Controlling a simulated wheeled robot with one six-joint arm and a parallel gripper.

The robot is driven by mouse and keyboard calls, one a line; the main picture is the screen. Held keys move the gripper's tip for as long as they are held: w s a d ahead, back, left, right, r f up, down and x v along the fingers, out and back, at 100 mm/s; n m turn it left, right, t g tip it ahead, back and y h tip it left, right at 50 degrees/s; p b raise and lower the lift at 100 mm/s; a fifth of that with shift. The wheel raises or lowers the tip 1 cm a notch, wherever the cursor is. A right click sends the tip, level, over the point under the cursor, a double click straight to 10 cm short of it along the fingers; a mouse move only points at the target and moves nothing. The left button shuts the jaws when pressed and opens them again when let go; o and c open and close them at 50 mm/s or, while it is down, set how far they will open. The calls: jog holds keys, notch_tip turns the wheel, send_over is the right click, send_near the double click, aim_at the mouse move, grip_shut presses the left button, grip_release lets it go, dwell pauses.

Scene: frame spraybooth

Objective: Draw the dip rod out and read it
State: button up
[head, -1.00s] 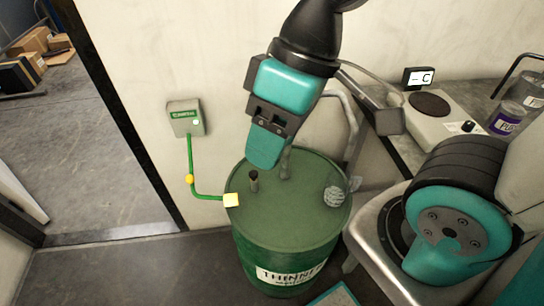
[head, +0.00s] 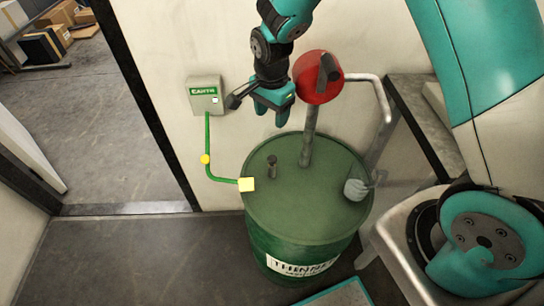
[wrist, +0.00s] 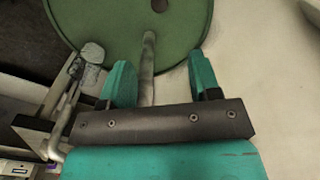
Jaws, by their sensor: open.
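The green drum (head: 305,190), labelled as thinner, stands on the floor by the wall. A short dark upright stub (head: 272,166), probably the top of the dip rod, rises from the left of its lid. My gripper (head: 272,108) is open and empty, above and behind the stub and apart from it. In the wrist view my open gripper (wrist: 162,82) points toward the drum (wrist: 100,25). A grey pipe shows between the fingers, seemingly beyond them. A dark round spot at the top edge there may be the stub. Any rod inside the drum and its marks are hidden.
A pump with a red round head (head: 315,80) rises from the lid, right beside my gripper. A green cable (head: 208,140) runs from the earth box (head: 204,95) to a yellow clamp (head: 246,184) on the rim. A pale crumpled thing (head: 355,189) lies at the lid's right.

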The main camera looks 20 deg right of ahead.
aim_at(272, 158)
notch_tip(272, 158, down, 17)
jog(key=shift+r+p, duration=0.2)
jog(key=shift+p, duration=0.2)
